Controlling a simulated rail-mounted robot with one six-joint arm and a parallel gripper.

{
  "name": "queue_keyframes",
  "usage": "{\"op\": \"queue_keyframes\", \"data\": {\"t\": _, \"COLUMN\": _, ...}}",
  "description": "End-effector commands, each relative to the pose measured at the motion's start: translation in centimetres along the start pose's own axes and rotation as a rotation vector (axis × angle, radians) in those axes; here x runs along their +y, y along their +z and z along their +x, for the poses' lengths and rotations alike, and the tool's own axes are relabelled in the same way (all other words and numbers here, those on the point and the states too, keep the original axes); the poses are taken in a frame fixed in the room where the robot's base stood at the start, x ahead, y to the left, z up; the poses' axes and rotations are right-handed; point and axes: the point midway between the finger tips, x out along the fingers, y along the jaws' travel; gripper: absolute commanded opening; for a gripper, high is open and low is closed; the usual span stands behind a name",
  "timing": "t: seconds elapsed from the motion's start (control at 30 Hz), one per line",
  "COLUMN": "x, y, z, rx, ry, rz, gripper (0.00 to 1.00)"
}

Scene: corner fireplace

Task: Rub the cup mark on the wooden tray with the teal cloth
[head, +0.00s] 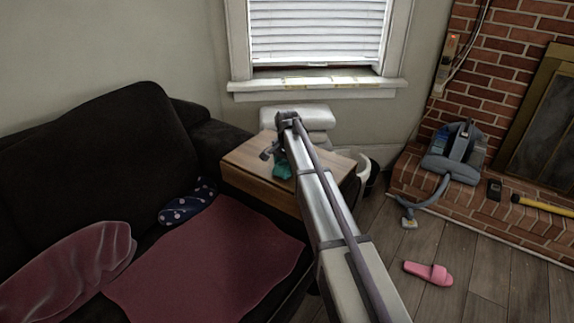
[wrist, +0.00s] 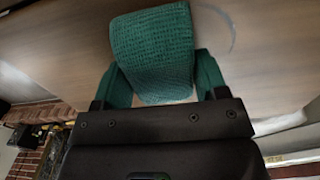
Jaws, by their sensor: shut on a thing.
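The wooden tray (head: 240,165) sits over the arm of the dark sofa; its brown top fills much of the wrist view (wrist: 265,70). The teal cloth (wrist: 152,50) is a knitted piece between the two fingers of my gripper (wrist: 162,80), which is shut on it. In the head view the cloth (head: 283,169) shows beside my arm at the tray top. I cannot tell whether it presses on the wood.
The dark sofa (head: 130,130) with a red blanket (head: 210,255) and a spotted navy cushion (head: 187,203) lies left of the tray. A white padded stool (head: 312,118) stands behind it. A grey vacuum (head: 455,153) is on the brick hearth; a pink slipper (head: 428,272) is on the floor.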

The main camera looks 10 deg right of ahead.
Motion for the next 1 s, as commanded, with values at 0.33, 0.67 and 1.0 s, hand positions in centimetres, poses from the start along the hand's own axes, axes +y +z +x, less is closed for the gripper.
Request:
{"op": "queue_keyframes", "data": {"t": 0.33, "x": -3.0, "y": -0.4, "z": 0.0, "rx": 0.000, "ry": 0.000, "rz": 0.005, "gripper": 0.47}}
{"op": "queue_keyframes", "data": {"t": 0.67, "x": -5.6, "y": -0.7, "z": 0.0, "rx": 0.000, "ry": 0.000, "rz": 0.011, "gripper": 0.47}}
{"op": "queue_keyframes", "data": {"t": 1.0, "x": -3.8, "y": -0.3, "z": 0.0, "rx": 0.000, "ry": 0.000, "rz": 0.009, "gripper": 0.47}}
